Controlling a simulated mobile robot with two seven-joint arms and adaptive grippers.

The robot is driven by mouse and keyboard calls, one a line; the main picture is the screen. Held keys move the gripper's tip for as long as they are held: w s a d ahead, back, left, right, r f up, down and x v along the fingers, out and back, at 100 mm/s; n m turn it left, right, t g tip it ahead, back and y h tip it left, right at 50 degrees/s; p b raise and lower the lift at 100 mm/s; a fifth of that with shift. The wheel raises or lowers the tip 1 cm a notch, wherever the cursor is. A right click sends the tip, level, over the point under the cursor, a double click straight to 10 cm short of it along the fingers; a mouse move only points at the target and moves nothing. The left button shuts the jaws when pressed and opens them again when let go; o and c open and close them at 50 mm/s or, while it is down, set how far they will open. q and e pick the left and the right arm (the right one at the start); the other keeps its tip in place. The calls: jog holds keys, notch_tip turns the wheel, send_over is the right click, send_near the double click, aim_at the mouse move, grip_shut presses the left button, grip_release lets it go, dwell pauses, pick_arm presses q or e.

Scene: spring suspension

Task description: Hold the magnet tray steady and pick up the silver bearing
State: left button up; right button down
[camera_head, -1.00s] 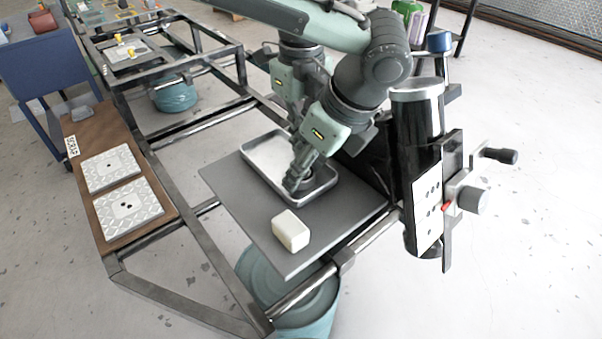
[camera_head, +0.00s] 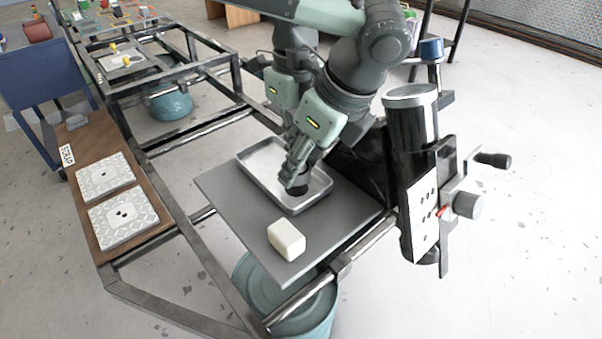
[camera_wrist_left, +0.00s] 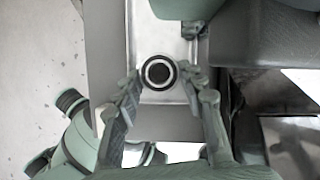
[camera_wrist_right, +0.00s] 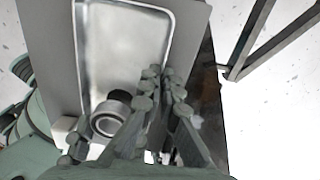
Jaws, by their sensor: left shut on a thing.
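The magnet tray (camera_head: 262,187) is a shallow silver metal tray on a grey plate. It also shows in the wrist views (camera_wrist_left: 140,25) (camera_wrist_right: 83,55). The silver bearing (camera_wrist_left: 158,72) is a ring with a dark middle, inside the tray's outline near one end. In the right wrist view the bearing (camera_wrist_right: 106,122) shows beside a dark round part. My left gripper (camera_wrist_left: 160,78) has its fingers shut on the bearing's two sides; it comes down into the tray in the head view (camera_head: 297,178). My right gripper (camera_wrist_right: 162,78) has its fingers close together across the tray's side rim.
A cream block (camera_head: 286,240) sits on the grey plate (camera_head: 225,205) close to the tray. A black cylinder (camera_head: 411,150) with a hand crank stands to the right. A brown board (camera_head: 105,190) with two patterned plates lies left. Metal frame bars surround the plate.

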pick_arm(q)
notch_tip(320, 180, up, 7)
jog(key=shift+r, duration=0.15)
pick_arm(e)
jog(key=c, duration=1.6)
grip_release()
jog(key=shift+c, duration=0.2)
jog(key=shift+r, duration=0.1)
